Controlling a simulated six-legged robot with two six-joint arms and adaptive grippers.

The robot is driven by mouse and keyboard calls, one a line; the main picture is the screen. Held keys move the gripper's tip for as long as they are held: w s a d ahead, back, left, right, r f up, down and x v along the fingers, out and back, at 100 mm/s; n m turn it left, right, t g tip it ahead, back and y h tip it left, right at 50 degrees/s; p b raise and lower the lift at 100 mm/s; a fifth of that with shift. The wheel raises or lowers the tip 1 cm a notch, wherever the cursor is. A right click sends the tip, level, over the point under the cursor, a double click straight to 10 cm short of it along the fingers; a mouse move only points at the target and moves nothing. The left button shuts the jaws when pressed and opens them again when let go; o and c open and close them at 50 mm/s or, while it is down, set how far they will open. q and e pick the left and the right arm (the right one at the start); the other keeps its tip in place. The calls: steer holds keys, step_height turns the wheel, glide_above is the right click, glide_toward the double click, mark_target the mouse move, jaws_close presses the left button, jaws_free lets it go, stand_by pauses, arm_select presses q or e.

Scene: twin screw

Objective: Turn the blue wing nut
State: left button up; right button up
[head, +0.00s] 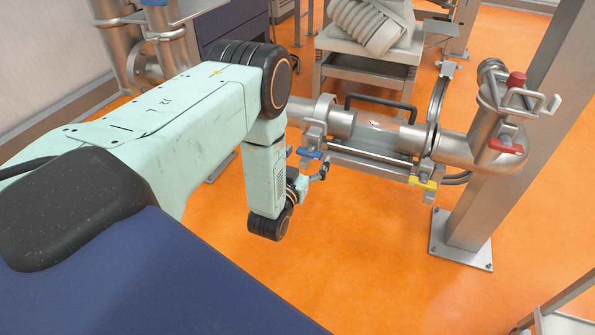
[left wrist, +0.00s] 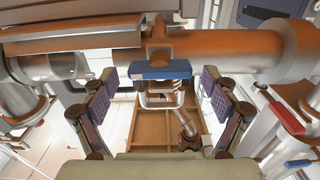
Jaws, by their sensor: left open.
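The blue wing nut (head: 309,153) sits on the clamp at the left end of the steel pipe assembly. In the left wrist view the blue wing nut (left wrist: 160,71) is a wide bar near the middle, lying across a metal clamp part. My left gripper (head: 318,174) is just below and beside it. In the left wrist view my left gripper (left wrist: 160,85) is open, with one padded finger on each side of the nut. I see gaps between the fingers and the nut's ends. My right gripper is not in view.
A yellow wing nut (head: 424,184) is on the right clamp of the pipe (head: 375,124). Red handles (head: 507,145) are on the valve near a steel post (head: 500,190). A cart (head: 365,70) stands behind. Orange floor (head: 350,260) is clear in front.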

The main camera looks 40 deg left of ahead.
arm_select(q)
steer(key=v, duration=1)
steer(key=shift+w+a, duration=0.1)
steer(key=x, duration=1.2)
